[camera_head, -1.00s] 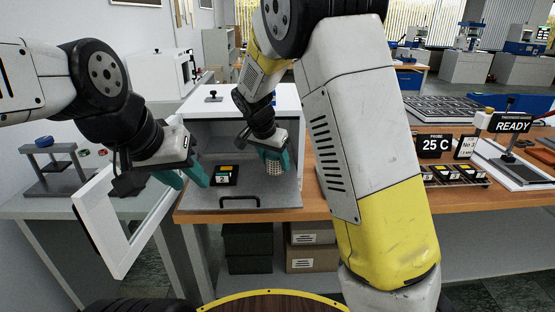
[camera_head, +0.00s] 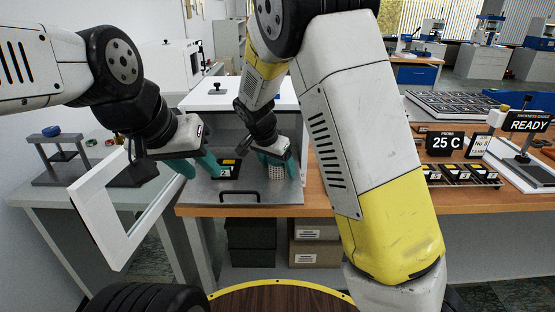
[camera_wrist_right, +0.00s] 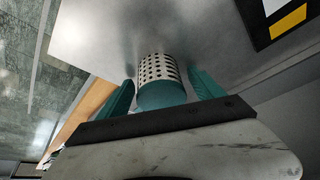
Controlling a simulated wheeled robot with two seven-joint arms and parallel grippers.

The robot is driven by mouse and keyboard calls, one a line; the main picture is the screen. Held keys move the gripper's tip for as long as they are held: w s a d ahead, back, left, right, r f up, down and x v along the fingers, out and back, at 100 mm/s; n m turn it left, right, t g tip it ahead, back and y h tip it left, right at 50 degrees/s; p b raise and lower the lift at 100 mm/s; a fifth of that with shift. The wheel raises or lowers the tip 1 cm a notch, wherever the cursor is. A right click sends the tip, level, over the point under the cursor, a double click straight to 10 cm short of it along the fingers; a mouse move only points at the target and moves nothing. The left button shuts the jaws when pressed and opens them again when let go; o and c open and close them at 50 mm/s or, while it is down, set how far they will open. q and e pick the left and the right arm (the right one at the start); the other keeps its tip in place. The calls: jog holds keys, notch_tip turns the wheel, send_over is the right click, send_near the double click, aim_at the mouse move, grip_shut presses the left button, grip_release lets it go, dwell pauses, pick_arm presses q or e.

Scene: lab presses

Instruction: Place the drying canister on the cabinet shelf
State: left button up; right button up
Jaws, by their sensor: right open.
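The drying canister (camera_head: 277,172) is a perforated light metal cylinder with a teal end. It stands on the grey shelf (camera_head: 212,198) in the open cabinet's right front. My right gripper (camera_head: 275,163) is around it; the right wrist view shows the canister (camera_wrist_right: 158,69) between its teal fingers (camera_wrist_right: 163,92), with gaps on both sides.
Boxes (camera_head: 315,243) stand below the wooden bench (camera_head: 320,204). On the right are a 25 C display (camera_head: 445,143) and a READY gauge (camera_head: 528,123). A small press (camera_head: 58,160) stands on the left bench.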

jog(key=v, duration=1.2)
jog(key=s+d+r+n+t+y, duration=0.1)
jog(key=s+d+r+n+y, duration=0.1)
jog(key=s+d, duration=0.6)
jog(key=s+d+r+n+t+y, duration=0.1)
jog(key=s+d+r+n, duration=0.3)
jog(key=s+d, duration=0.4)
jog(key=s+n+y, duration=0.1)
jog(key=s, duration=0.5)
jog(key=shift+s+d+y, duration=0.25)
jog(key=shift+d+y, duration=0.15)
